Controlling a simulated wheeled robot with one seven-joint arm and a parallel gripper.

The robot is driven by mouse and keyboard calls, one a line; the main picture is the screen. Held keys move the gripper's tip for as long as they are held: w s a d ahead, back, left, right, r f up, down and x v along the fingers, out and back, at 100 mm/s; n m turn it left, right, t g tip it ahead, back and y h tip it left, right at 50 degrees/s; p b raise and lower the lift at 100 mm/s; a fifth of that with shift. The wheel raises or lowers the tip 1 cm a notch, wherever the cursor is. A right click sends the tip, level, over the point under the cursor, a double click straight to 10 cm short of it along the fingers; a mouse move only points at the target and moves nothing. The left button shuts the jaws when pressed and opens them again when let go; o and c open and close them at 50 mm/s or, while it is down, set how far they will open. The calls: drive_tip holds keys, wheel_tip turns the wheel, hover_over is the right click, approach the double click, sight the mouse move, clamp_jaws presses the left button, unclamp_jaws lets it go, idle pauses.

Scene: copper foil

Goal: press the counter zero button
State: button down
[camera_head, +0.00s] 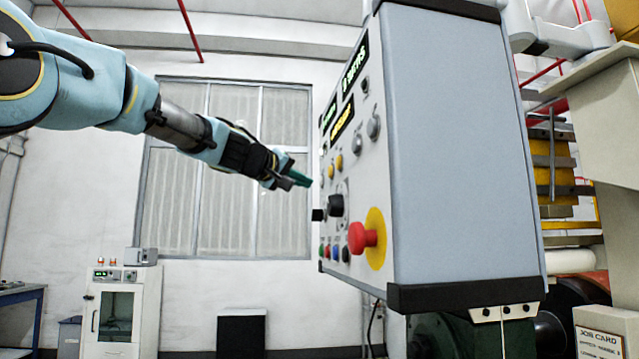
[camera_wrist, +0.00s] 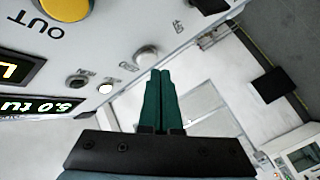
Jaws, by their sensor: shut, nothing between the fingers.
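The control panel (camera_head: 460,150) stands right of centre in the head view, its front seen at a steep angle. My gripper (camera_head: 303,179) is shut and empty, its green fingertips just left of the panel face, level with two small yellow buttons (camera_head: 335,166). In the wrist view the shut fingers (camera_wrist: 160,72) point up, close to a round grey-white button or knob (camera_wrist: 146,56). Contact cannot be told.
A red mushroom button (camera_head: 362,238) on a yellow disc, black knobs (camera_head: 335,206) and a row of small coloured buttons (camera_head: 334,252) sit lower on the panel. A large yellow button (camera_wrist: 66,8) shows in the wrist view. A white cabinet (camera_head: 112,315) stands far behind.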

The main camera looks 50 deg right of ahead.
drive_tip(key=shift+s+d, duration=0.25)
drive_tip(key=shift+d, duration=0.1)
drive_tip(key=shift+s+d, duration=0.35)
idle(1.1)
drive_tip(key=shift+w+a+b, duration=0.45)
drive_tip(key=shift+w+a, duration=0.1)
drive_tip(key=shift+a, duration=0.15)
drive_tip(key=shift+w+a+b, duration=0.7)
drive_tip(key=shift+w+a, duration=0.1)
drive_tip(key=shift+a, duration=0.2)
drive_tip(key=shift+w+a+b, duration=0.7)
drive_tip(key=shift+w+a, duration=0.05)
drive_tip(key=shift+a, duration=0.25)
